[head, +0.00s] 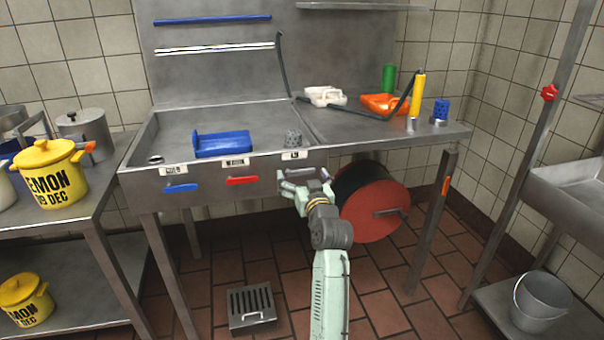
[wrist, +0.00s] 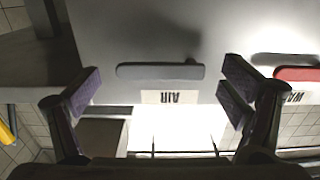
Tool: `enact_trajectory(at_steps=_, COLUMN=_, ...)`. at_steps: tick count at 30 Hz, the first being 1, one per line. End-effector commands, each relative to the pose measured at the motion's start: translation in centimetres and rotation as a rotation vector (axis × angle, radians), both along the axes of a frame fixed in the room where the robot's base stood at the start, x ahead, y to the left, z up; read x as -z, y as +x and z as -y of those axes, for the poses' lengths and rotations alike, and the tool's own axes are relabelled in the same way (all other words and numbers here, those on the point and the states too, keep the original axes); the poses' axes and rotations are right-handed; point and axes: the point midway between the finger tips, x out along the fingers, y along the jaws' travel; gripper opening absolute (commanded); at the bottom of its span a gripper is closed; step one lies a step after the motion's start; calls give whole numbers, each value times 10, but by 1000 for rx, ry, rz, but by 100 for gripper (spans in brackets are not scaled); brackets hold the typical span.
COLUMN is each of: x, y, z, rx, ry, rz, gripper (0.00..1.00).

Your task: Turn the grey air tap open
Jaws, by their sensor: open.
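The grey air tap (wrist: 160,71) is a flat lever lying level on the sink unit's front, above an upside-down AIR label (wrist: 170,97) in the wrist view. In the head view my gripper (head: 304,182) is at the front panel, right of the red tap (head: 242,181), and partly hides the grey tap. In the wrist view my gripper (wrist: 160,90) is open, with one finger beyond each end of the grey lever. I see no contact between the fingers and the lever.
A blue tap (head: 181,187) is at the panel's left, and the red tap (wrist: 297,73) is close to one finger. A red reel (head: 375,213) hangs under the counter beside my arm. A floor drain (head: 251,307) lies below.

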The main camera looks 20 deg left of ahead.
Motion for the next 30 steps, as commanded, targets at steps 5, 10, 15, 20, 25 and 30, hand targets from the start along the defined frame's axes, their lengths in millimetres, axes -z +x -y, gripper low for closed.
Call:
enact_trajectory(at_steps=5, x=0, y=6, z=-5, rx=0, ry=1, rz=1, gripper=92)
enact_trajectory(at_steps=10, x=0, y=6, z=-5, rx=0, ry=1, rz=1, gripper=92)
enact_trajectory(at_steps=15, x=0, y=6, z=-5, rx=0, ry=1, rz=1, gripper=84)
enact_trajectory(at_steps=20, x=0, y=6, z=-5, rx=0, ry=1, rz=1, gripper=73)
enact_trajectory(at_steps=25, x=0, y=6, z=-5, rx=0, ry=1, rz=1, gripper=62)
enact_trajectory(at_steps=30, x=0, y=6, z=-5, rx=0, ry=1, rz=1, gripper=50)
